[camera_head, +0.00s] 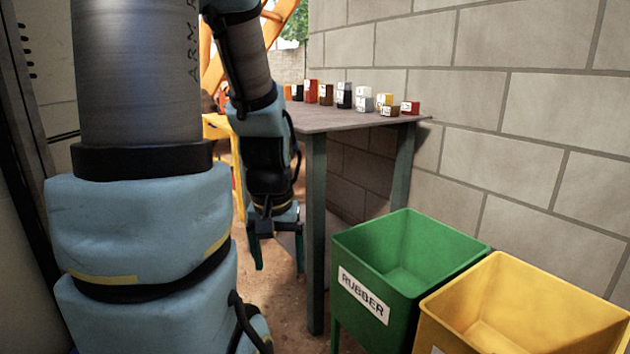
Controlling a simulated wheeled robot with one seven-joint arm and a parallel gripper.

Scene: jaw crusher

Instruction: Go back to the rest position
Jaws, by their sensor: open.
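My gripper (277,252) hangs pointing down from my blue and grey arm, left of the table's front leg. Its two fingers are apart, with nothing between them. The large near part of my arm fills the left of the view and hides what lies behind it.
A grey table (345,121) against the block wall (510,70) bears several small labelled blocks (344,97). A green bin (380,285) marked RUBBER and a yellow bin (500,320) stand at the lower right. An orange machine (280,15) shows behind my arm.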

